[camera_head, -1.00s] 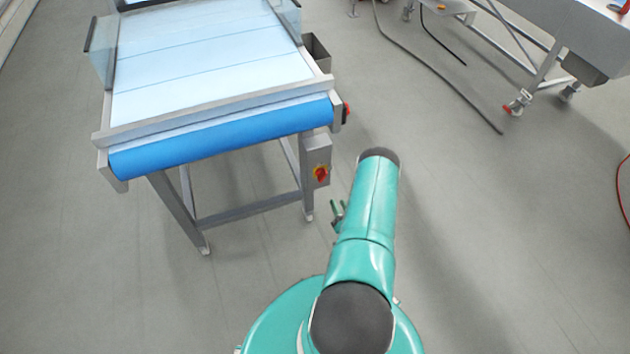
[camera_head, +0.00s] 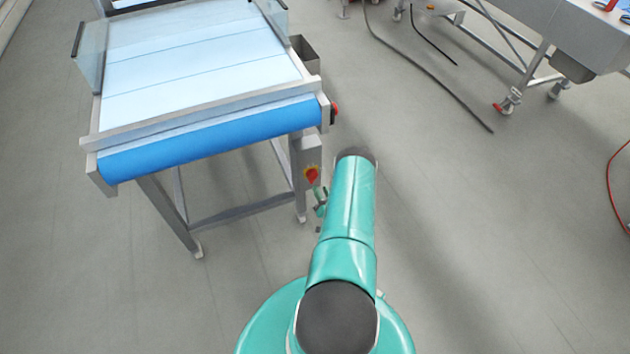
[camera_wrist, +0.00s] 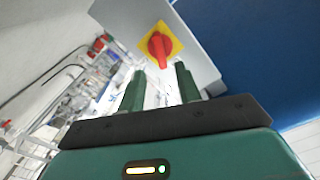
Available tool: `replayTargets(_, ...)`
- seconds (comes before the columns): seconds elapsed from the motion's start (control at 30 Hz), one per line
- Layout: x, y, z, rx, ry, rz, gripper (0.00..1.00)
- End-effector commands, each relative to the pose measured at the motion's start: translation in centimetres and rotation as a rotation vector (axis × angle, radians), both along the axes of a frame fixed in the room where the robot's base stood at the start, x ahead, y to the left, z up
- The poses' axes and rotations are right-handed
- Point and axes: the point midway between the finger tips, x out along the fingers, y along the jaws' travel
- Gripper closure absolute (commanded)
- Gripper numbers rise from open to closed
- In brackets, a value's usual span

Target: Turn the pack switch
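The pack switch (camera_head: 312,174) is a red rotary knob on a yellow plate, on a grey box fixed to the leg of the blue conveyor. In the wrist view the red knob (camera_wrist: 160,48) stands upright on its yellow diamond plate, just beyond my fingertips. My gripper (camera_wrist: 159,78) is open, with its two green fingers apart and nothing between them. In the head view my gripper (camera_head: 320,200) shows partly beside my arm, just below the switch. The rest of it is hidden by the arm.
The conveyor (camera_head: 210,139) with a blue roller and metal frame stands at the left. A red button (camera_head: 334,108) sits at its corner. Cables (camera_head: 440,85) lie on the floor at the upper right, near another machine (camera_head: 560,45). The floor on the right is mostly clear.

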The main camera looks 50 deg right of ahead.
Motion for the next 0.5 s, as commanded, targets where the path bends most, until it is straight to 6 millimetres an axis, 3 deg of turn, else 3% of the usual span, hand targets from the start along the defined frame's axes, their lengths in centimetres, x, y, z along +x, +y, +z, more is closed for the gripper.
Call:
replayTargets(0.1,2.2,-1.1,0.0,-0.002,-0.002,0.003,0.66)
replayTargets(0.3,4.8,-2.5,0.0,-0.001,-0.001,0.005,0.66)
replayTargets(0.5,5.6,-3.0,0.0,0.001,-0.001,0.004,0.66)
